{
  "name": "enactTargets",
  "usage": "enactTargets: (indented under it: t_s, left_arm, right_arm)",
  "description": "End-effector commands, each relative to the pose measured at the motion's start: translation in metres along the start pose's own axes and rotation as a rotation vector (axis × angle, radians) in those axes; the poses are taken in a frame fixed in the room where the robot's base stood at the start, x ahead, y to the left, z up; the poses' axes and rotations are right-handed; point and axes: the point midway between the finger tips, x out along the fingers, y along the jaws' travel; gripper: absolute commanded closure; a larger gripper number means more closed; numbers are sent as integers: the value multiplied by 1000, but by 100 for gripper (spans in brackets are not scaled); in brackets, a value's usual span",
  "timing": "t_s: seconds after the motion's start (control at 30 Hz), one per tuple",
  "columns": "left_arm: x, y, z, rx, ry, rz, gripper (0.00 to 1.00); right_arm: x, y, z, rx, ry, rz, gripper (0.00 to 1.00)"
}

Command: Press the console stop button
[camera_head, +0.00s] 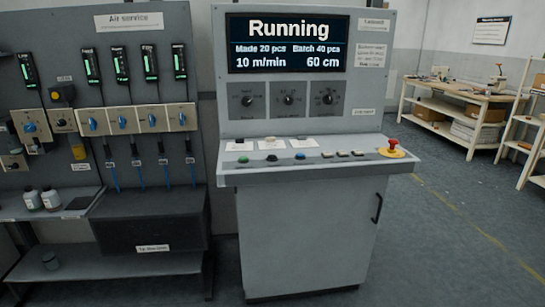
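The grey console (305,230) stands in the middle of the view. Its screen (288,43) reads "Running", with "Made 20 pcs", "Batch 40 pcs", "10 m/min" and "60 cm". On its sloping ledge sit a green button (243,159), a black button (271,158) and a blue button (299,156), each below a small white label too small to read. A red mushroom button (393,144) on a yellow base is at the ledge's right end. Neither of my grippers is in view.
An "Air service" panel (95,70) with gauges, blue knobs and hoses stands left of the console, above a dark box (150,220) and shelf. A wooden workbench (465,92) is at the back right. Floor (440,240) right of the console is clear.

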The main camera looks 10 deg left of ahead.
Motion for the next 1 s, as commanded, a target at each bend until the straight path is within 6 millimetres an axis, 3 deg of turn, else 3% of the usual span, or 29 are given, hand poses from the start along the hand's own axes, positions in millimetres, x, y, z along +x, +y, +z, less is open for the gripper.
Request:
enactTargets:
  t_s: [0.03, 0.2, 0.23, 1.0]
  left_arm:
    - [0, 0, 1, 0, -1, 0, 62]
    - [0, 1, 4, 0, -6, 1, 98]
    - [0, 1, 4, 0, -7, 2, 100]
    - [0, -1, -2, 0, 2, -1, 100]
  right_arm:
    - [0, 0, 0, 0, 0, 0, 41]
    - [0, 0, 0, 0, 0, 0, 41]
    - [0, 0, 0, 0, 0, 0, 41]
    - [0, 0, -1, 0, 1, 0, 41]
